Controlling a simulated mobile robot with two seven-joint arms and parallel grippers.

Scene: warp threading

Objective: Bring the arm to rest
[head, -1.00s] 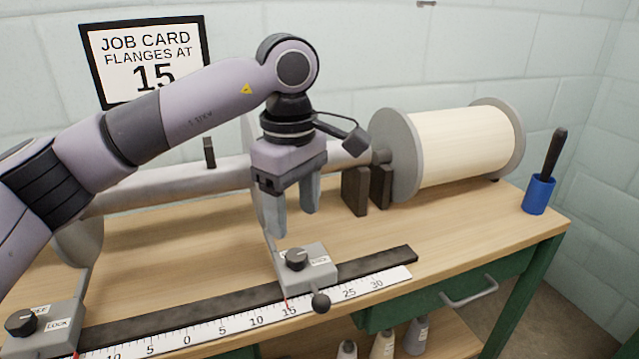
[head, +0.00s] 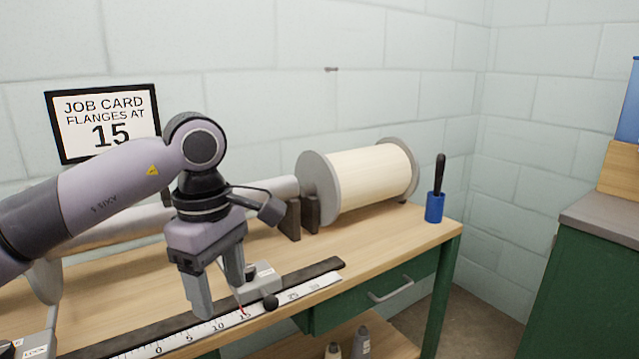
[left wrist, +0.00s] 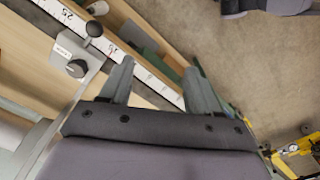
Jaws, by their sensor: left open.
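My left gripper (head: 218,288) is open and empty, pointing down over the front part of the workbench near the ruler. In the left wrist view its two fingers (left wrist: 160,88) stand apart with nothing between them. My right gripper is in neither view.
A ruler (head: 205,330) runs along the bench front. A large cream roll (head: 370,178) with grey flanges lies at the back. A blue cup (head: 434,208) with a dark-handled tool stands at the right end. A job card (head: 105,122) reading 15 hangs behind. A green cabinet (head: 585,270) stands right.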

